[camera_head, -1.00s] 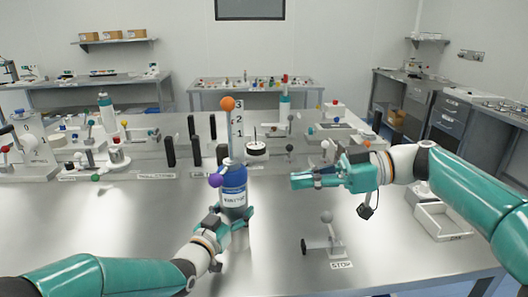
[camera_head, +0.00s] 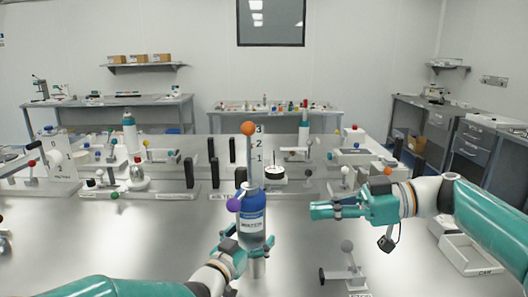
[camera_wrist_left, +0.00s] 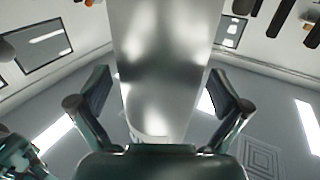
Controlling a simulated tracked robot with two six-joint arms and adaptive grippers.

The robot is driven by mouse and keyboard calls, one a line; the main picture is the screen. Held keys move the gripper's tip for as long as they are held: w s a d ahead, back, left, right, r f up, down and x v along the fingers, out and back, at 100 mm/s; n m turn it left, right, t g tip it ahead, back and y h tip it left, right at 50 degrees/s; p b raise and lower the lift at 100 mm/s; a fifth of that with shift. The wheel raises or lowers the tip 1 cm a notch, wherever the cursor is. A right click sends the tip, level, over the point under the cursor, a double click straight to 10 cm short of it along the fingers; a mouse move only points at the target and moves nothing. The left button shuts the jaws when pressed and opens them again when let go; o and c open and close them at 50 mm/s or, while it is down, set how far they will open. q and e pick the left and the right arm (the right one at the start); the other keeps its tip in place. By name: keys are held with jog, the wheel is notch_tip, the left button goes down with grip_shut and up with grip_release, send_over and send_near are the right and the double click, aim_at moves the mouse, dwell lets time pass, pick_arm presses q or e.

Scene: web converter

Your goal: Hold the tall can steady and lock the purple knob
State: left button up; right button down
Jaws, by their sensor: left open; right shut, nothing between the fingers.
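The tall can (camera_head: 252,214) stands upright on the metal table, dark blue with a white label and a silvery lower part. A slim neck rises from it to an orange ball (camera_head: 248,128). The purple knob (camera_head: 234,204) sticks out on the can's upper left side. My left gripper (camera_head: 247,243) is open, its fingers either side of the can's lower part. In the left wrist view, a smooth silvery cylinder (camera_wrist_left: 165,60) stands between the spread fingers, with gaps showing on both sides. My right gripper (camera_head: 313,210) is shut and empty, to the right of the can.
A small stand with a grey ball (camera_head: 347,246) and a black-ended rod is at the front right. A white tray (camera_head: 470,254) lies at the right edge. Several black posts, a round black-topped dial (camera_head: 271,171) and lever fixtures stand behind the can.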

pick_arm(q)
jog(key=shift+r, duration=0.1)
jog(key=v, duration=1.2)
